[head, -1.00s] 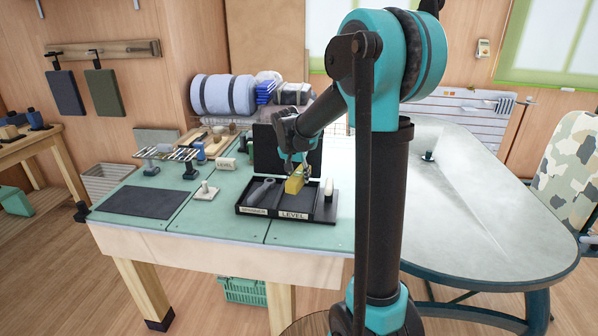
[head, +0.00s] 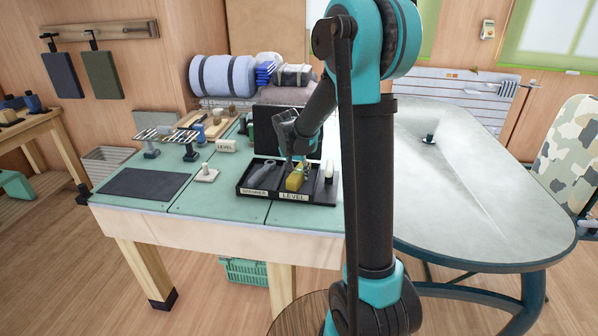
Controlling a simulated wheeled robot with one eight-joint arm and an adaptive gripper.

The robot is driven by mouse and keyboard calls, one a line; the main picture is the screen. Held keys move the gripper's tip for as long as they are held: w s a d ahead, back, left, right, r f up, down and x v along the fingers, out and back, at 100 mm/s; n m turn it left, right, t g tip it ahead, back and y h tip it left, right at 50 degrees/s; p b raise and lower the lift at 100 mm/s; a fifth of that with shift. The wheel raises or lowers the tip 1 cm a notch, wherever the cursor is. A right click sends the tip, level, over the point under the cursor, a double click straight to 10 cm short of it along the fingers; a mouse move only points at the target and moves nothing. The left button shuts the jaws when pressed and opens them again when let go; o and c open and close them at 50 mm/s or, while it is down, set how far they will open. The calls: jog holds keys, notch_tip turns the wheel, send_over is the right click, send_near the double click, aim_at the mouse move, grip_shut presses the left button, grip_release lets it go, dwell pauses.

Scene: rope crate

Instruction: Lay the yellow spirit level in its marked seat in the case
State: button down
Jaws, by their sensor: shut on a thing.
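The yellow spirit level (head: 294,182) is in my gripper (head: 299,170), which is shut on it. The level is over the middle compartment of the black case (head: 279,201), just behind the LEVEL label (head: 293,197). Its lower end looks down between the compartment walls; I cannot tell whether it touches the floor of the seat. The case lid (head: 270,130) stands open behind it. A grey spanner (head: 264,172) lies in the left compartment, behind the SPANNER label. My gripper hides part of the level's far end.
A white-topped peg (head: 328,169) stands at the right compartment. A small white block with a knob (head: 206,174) and a dark mat (head: 143,184) lie left of the case on the green bench (head: 213,207).

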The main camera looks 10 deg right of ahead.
jog(key=shift+f, duration=0.45)
dwell(0.5)
jog(key=c, duration=0.9)
grip_release()
jog(key=v, duration=1.2)
jog(key=shift+w, duration=0.1)
